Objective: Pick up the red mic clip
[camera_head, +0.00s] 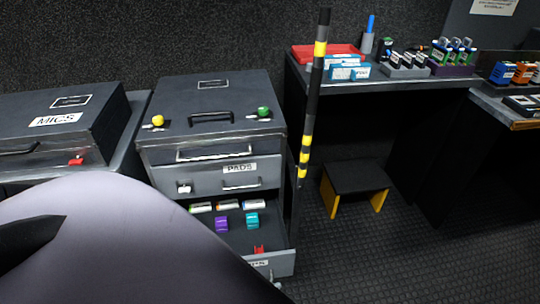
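A small red clip (258,250) lies near the front of the open bottom drawer (284,262) of the grey cabinet. Purple (222,223) and teal (252,219) clips lie behind it in the same drawer. A large smooth grey-lilac part of my own body fills the lower left and covers the drawer's left front. Neither of my grippers can be made out in the head view. Nothing is seen touching the red clip.
A case marked MICS (60,121), with a small red piece (76,161) at its front, stands left. A black and yellow striped pole (314,100) rises just right of the cabinet. A low stool (356,178) stands on open floor. A loaded desk (380,82) stands right.

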